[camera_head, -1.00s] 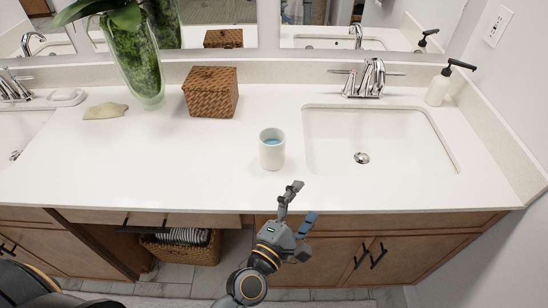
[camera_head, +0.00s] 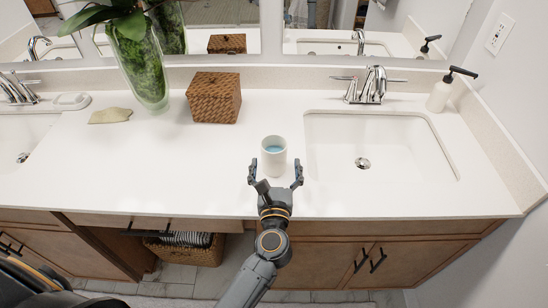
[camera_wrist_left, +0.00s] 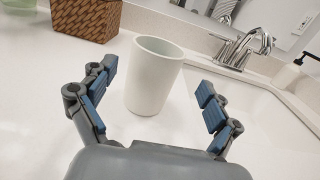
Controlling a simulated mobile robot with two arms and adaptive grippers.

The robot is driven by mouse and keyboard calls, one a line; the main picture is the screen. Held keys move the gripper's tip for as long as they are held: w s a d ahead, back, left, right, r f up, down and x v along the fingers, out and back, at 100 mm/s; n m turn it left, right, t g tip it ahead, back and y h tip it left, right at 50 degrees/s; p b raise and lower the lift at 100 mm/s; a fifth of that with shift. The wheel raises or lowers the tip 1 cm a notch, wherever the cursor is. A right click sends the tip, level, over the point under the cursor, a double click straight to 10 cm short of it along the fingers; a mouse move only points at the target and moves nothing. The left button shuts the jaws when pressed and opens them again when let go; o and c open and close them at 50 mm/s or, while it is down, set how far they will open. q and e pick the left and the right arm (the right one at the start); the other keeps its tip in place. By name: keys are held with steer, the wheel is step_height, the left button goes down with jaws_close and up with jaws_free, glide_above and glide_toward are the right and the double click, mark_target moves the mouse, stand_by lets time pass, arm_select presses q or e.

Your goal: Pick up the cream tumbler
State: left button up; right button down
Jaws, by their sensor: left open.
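The cream tumbler (camera_head: 273,158) stands upright on the white counter, left of the right sink. Its inside looks bluish from above in the head view. My left gripper (camera_head: 275,172) is open at the near side of the tumbler, with one finger to its left and one to its right. In the left wrist view the tumbler (camera_wrist_left: 154,76) stands just ahead, between the open fingers (camera_wrist_left: 157,92), with a gap on each side. My right gripper is not in view.
A woven box (camera_head: 214,97) stands behind and left of the tumbler. The right sink (camera_head: 380,145) lies to its right, with a chrome faucet (camera_head: 374,84) behind. A soap dispenser (camera_head: 440,95) is at far right. The counter left of the tumbler is clear.

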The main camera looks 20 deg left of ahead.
mark_target(274, 142)
arm_select(q)
steer(key=x, duration=0.2)
steer(key=p+x, duration=0.1)
steer(key=x, duration=0.3)
steer(key=shift+s+a+f+p, duration=0.1)
steer(key=shift+a+f+p, duration=0.15)
steer(key=shift+f+p, duration=0.1)
steer(key=shift+s, duration=0.15)
steer(key=shift+c, duration=1.2)
steer(key=c, duration=1.1)
steer(key=shift+r, duration=0.1)
steer(key=shift+c, duration=1.1)
steer(key=shift+r, duration=0.1)
